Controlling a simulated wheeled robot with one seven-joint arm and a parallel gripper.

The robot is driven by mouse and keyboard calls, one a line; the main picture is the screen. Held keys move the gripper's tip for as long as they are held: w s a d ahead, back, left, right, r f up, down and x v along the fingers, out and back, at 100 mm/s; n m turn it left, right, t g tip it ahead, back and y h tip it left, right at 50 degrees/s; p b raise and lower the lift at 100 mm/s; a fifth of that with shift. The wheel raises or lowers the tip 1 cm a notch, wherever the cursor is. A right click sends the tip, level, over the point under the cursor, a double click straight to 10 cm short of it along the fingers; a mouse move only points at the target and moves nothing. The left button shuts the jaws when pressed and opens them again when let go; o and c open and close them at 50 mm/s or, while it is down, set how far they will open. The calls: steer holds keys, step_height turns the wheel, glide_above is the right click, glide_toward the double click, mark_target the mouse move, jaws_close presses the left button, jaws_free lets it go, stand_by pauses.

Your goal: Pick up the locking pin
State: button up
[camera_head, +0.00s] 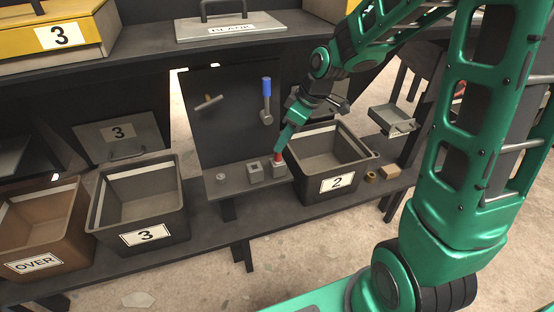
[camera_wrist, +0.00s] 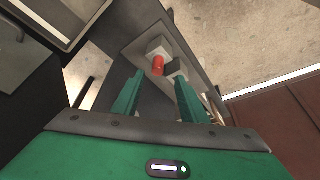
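The locking pin seems to be the small red piece (camera_head: 278,154) at the grey block (camera_head: 279,170) on the right end of a small shelf. In the wrist view the red pin (camera_wrist: 158,66) shows just past the fingertips, in line with the gap between them, beside a pale block (camera_wrist: 158,47). My gripper (camera_head: 281,146) reaches down to the pin from the upper right. In the wrist view its two green fingers (camera_wrist: 158,78) are apart with nothing held between them. The pin's lower part is hidden, and I cannot tell whether a finger touches it.
A second grey block (camera_head: 254,172) and a small round part (camera_head: 221,178) stand left of the pin on the shelf. Bin 2 (camera_head: 337,183) is close on the right, and bin 3 (camera_head: 147,236) is farther left. A blue-handled tool (camera_head: 266,100) hangs on the dark panel behind.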

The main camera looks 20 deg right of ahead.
glide_above(278, 162)
steer(key=shift+w+d+f, duration=0.1)
steer(key=shift+d+f, duration=0.05)
steer(key=shift+f, duration=0.65)
steer(key=shift+w+d+f, duration=0.1)
steer(key=shift+f, duration=0.7)
steer(key=shift+w+d+f, duration=0.1)
steer(key=shift+d+f, duration=0.05)
steer(key=shift+f, duration=0.65)
jaws_close()
